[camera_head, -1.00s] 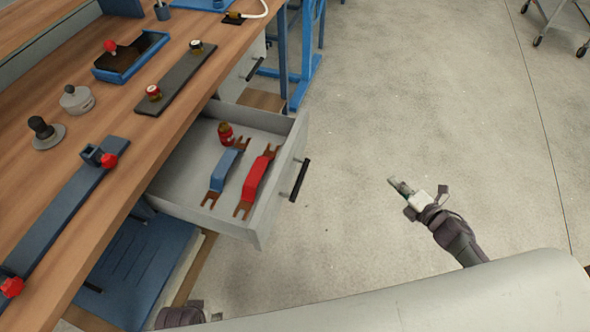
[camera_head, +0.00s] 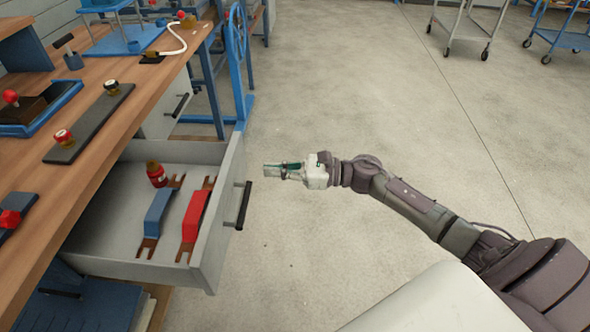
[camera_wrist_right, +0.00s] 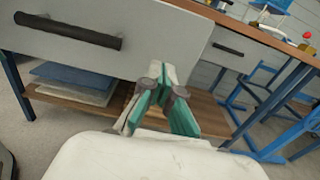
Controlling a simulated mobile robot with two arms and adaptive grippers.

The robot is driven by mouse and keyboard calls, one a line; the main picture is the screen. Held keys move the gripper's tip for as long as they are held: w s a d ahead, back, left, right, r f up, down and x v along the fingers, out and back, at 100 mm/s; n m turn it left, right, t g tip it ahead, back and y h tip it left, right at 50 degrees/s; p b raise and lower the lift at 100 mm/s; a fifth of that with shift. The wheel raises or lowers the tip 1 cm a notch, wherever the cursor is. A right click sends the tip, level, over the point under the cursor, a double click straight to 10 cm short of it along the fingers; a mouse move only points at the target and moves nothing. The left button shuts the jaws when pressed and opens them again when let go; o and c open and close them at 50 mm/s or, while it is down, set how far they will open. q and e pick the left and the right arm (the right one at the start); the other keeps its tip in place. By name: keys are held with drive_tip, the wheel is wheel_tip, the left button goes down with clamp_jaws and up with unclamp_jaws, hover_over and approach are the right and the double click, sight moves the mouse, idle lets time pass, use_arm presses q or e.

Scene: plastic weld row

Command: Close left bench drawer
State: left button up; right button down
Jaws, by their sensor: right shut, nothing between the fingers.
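The grey bench drawer (camera_head: 218,218) stands pulled out from under the wooden bench top, its black handle (camera_head: 244,205) on the front panel. The drawer front also fills the upper left of the right wrist view (camera_wrist_right: 110,25), with the handle (camera_wrist_right: 68,31) at the left. My right gripper (camera_head: 268,170) is shut and empty. My left gripper is not in view.
Inside the drawer lie a blue-handled tool (camera_head: 158,215), a red-handled tool (camera_head: 195,220) and a red-and-brass fitting (camera_head: 157,176). A second drawer (camera_head: 160,118) farther along is shut. A blue stand (camera_head: 240,70) is beyond the bench.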

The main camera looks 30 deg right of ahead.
sight(240, 168)
drive_tip(key=x, duration=0.5)
drive_tip(key=shift+w, duration=0.1)
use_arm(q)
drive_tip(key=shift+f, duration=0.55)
use_arm(e)
drive_tip(key=shift+a, duration=0.15)
